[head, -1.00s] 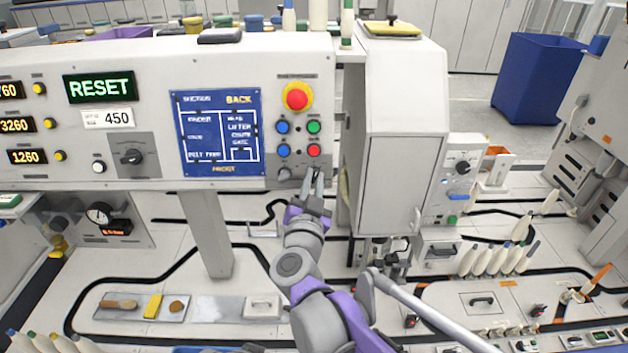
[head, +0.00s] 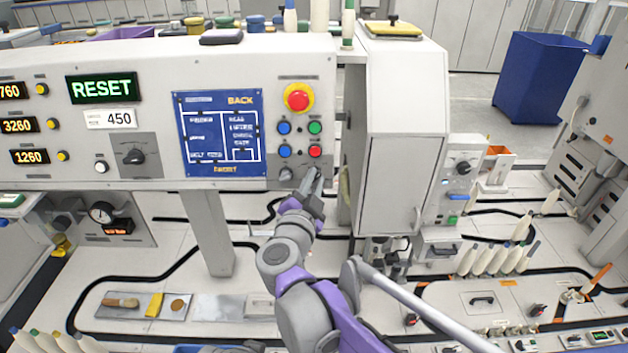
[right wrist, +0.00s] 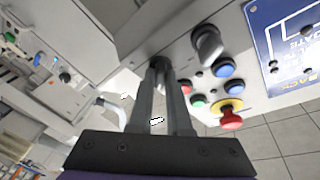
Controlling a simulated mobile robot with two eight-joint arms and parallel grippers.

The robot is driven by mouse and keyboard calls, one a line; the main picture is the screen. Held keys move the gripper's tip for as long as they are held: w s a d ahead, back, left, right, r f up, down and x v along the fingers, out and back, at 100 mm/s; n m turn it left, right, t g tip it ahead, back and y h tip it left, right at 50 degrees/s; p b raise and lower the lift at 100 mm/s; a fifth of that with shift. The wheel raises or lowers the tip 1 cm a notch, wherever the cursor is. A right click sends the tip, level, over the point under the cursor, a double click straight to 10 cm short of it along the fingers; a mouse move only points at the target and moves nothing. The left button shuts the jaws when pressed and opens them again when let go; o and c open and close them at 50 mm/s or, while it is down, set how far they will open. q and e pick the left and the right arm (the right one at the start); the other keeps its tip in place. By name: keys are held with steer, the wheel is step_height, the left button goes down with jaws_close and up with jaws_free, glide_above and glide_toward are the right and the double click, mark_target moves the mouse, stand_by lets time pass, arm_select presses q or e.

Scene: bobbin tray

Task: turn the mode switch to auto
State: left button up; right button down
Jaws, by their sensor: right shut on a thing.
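A control panel (head: 300,60) has a row of buttons with small knobs along its lower edge. My right gripper (head: 315,177) reaches up to the lower right corner of this panel, below the red button (head: 315,151). Its two fingers (right wrist: 160,72) are shut on a small dark knob (right wrist: 160,62), which I take for the mode switch; the fingers hide most of it, so its pointer and labels cannot be read. A grey knob (right wrist: 208,42) sits beside it, free of the fingers. My left gripper is not in view.
A red emergency button (head: 298,98) on a yellow ring sits above the blue and green buttons. A grey cabinet (head: 400,180) stands close on the right of my gripper.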

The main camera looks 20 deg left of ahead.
steer(key=c, duration=0.9)
jaws_free()
steer(key=shift+o, duration=0.2)
steer(key=s, duration=1)
steer(key=shift+s+d+b, duration=0.25)
steer(key=shift+s+b, duration=0.05)
steer(key=shift+s, duration=0.1)
